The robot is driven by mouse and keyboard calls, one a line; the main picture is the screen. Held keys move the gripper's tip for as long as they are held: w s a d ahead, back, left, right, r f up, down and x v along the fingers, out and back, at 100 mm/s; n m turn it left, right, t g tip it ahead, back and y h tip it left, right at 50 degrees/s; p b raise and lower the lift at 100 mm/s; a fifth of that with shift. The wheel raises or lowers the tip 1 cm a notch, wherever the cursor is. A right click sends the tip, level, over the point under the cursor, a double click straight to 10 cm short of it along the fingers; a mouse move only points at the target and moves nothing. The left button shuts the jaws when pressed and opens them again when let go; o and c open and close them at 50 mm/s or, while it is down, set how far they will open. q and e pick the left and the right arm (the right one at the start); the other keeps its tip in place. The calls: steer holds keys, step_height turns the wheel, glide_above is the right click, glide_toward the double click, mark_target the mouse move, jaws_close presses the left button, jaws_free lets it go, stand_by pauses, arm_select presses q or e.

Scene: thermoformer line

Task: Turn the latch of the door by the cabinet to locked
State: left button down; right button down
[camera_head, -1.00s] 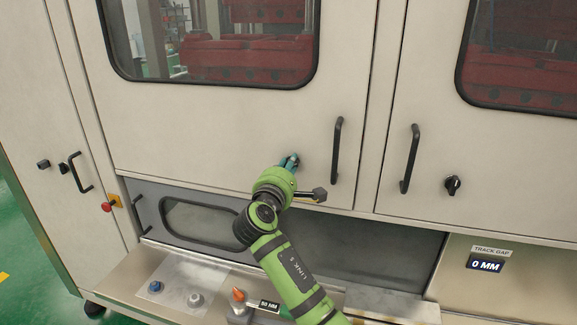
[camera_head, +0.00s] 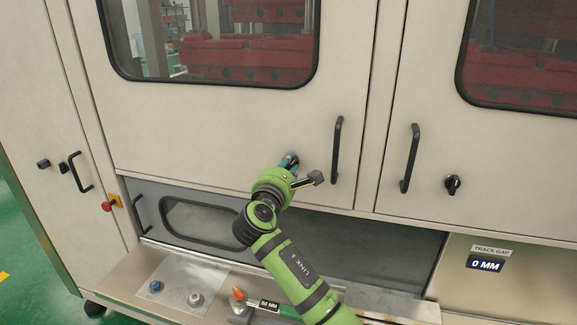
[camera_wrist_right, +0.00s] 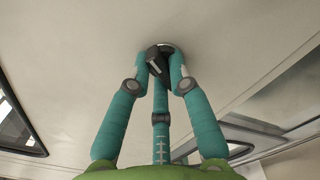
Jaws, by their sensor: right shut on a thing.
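My right gripper (camera_head: 289,161) is at the face of the large cream door (camera_head: 215,130), left of that door's black bar handle (camera_head: 337,150). In the right wrist view its teal fingers (camera_wrist_right: 160,65) close around a small dark latch knob (camera_wrist_right: 157,56) on a pale round base. The fingers cover much of the knob, so its exact angle is hard to tell. In the head view the gripper hides this latch. A similar black latch (camera_head: 453,185) sits on the door to the right. My left gripper is not in view.
The right door's handle (camera_head: 410,158) stands close by. Below is a recess with a grey windowed panel (camera_head: 200,222) and a ledge with blue and grey knobs (camera_head: 155,286). A narrow panel at left carries a handle (camera_head: 80,172) and a red button (camera_head: 107,206).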

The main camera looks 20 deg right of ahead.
steer(key=shift+d+f+n, duration=0.1)
steer(key=shift+f+n, duration=0.2)
steer(key=shift+n, duration=0.4)
steer(key=shift+f+n, duration=0.25)
steer(key=shift+n, duration=1.85)
steer(key=c, duration=1.1)
jaws_free()
steer(key=shift+n, duration=0.3)
steer(key=shift+o, duration=0.2)
steer(key=shift+w+d, duration=0.1)
steer(key=shift+w, duration=0.15)
steer(key=shift+r, duration=0.1)
